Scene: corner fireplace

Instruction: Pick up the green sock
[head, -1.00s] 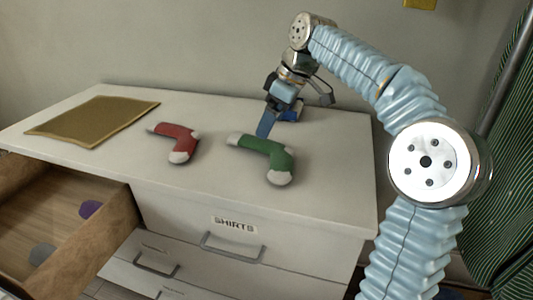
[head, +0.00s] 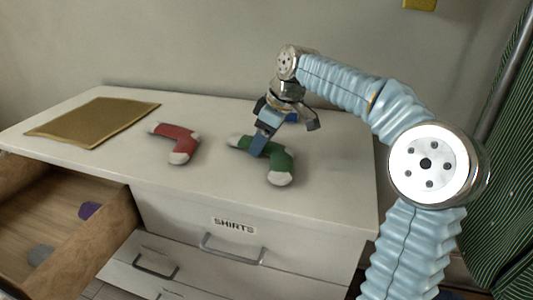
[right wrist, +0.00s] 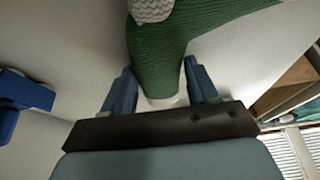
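The green sock (head: 279,164) with pale toe and cuff lies on the white dresser top. My right gripper (head: 257,147) is down at the sock's leg, near its cuff. In the right wrist view the green sock (right wrist: 165,50) reaches between two blue fingers of the right gripper (right wrist: 162,90). The fingers stand apart, one on each side of the sock; I see no clear grip on it. The gripper hides part of the sock's leg in the head view. My left gripper is not in view.
A red sock (head: 178,141) lies left of the green one. A brown mat (head: 92,121) lies at the far left of the dresser top (head: 220,205). A blue object (head: 293,118) is behind my gripper. An open drawer (head: 100,236) holds purple and grey items.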

